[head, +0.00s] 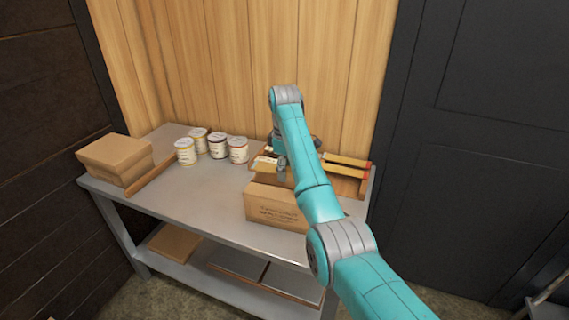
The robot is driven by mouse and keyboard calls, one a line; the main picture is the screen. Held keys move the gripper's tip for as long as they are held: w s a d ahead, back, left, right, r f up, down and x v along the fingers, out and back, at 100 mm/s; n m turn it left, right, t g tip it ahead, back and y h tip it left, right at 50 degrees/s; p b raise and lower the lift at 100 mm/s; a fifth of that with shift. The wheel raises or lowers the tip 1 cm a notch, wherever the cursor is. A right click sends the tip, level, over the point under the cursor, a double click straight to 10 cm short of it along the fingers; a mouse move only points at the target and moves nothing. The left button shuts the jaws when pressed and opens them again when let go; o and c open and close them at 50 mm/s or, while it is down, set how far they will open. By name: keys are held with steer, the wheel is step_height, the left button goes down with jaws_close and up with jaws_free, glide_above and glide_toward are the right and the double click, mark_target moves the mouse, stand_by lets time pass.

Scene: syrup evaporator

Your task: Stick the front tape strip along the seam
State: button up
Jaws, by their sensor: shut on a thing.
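A brown cardboard box (276,208) with printing on its front stands near the front edge of the metal table. Its top is partly covered by my arm, and I cannot make out the seam. My gripper (283,167) is small in the head view, low over the back part of the box top. It is shut on a thin strip, taken as the front tape strip, which is mostly hidden at the fingers. I cannot tell whether the strip touches the box.
A wooden tray (349,185) with yellow, red-ended bars (346,160) lies behind the box. Several labelled tins (217,146) stand left of it. The table's front left is clear.

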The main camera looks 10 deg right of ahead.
mark_target(286, 189)
step_height(286, 189, down, 3)
steer(key=shift+a+r, duration=0.1)
steer(key=shift+f, duration=1.35)
steer(key=shift+o, duration=0.2)
steer(key=shift+s+f, duration=0.15)
steer(key=shift+f, duration=0.3)
steer(key=shift+s+d+f, duration=0.1)
steer(key=shift+d, duration=0.1)
steer(key=shift+c, duration=1.3)
steer(key=o, duration=1.1)
steer(key=shift+f, duration=0.1)
steer(key=shift+a+r, duration=0.1)
steer(key=shift+r, duration=0.2)
steer(key=shift+w, duration=0.2)
